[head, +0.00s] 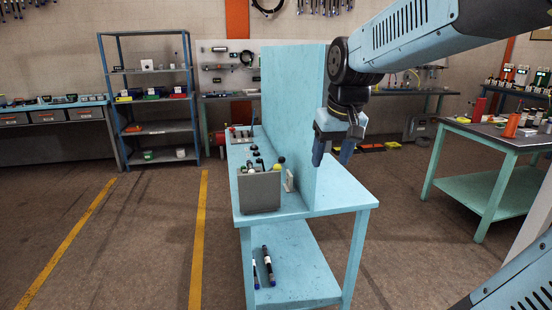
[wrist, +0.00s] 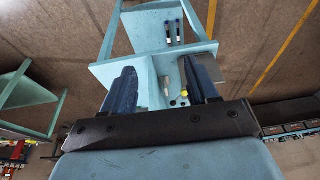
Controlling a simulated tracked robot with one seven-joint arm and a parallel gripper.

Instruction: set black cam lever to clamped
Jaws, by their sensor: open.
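My gripper (head: 336,158) hangs with its fingers pointing down, beside the upright light-blue panel (head: 292,115) on the bench (head: 340,199). In the wrist view its two dark fingers are spread apart, and nothing is held between them (wrist: 160,68). A grey plate (head: 260,193) stands near the bench's front edge, left of the panel. Several small dark, green and yellow-tipped parts show just behind it. I cannot tell which of these, if any, is the black cam lever. In the wrist view a yellow-tipped part (wrist: 184,93) shows close to the right finger.
Two dark cylinders (head: 268,266) lie on the bench's lower shelf. A grey tray (head: 240,134) with small parts sits farther back on the bench. A second table (head: 500,137) stands at right, a shelf rack (head: 151,100) at left. The bench's front right corner is clear.

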